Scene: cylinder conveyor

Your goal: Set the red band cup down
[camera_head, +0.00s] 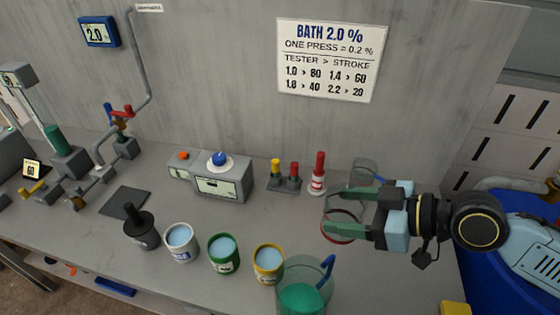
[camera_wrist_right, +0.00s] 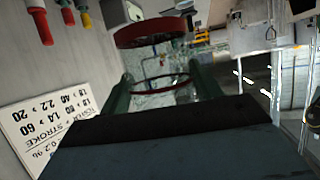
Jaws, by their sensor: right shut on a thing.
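The red band cup is a clear cup with a red ring (camera_head: 328,235), at the right of the head view. My right gripper (camera_head: 338,213) is shut on it, reaching in from the right with green fingers on either side. The wrist view shows its red rim (camera_wrist_right: 150,33) and a second red ring between the fingers. The cup is over the right part of the grey counter (camera_head: 230,285); I cannot tell whether its base touches the counter. The gripper hides part of the cup. My left gripper is not in view.
A clear jug (camera_head: 305,288) with green liquid stands in front of the cup. A clear vessel (camera_head: 363,170) stands behind the gripper. Yellow (camera_head: 268,262), green (camera_head: 223,254) and white (camera_head: 181,243) cups stand left.

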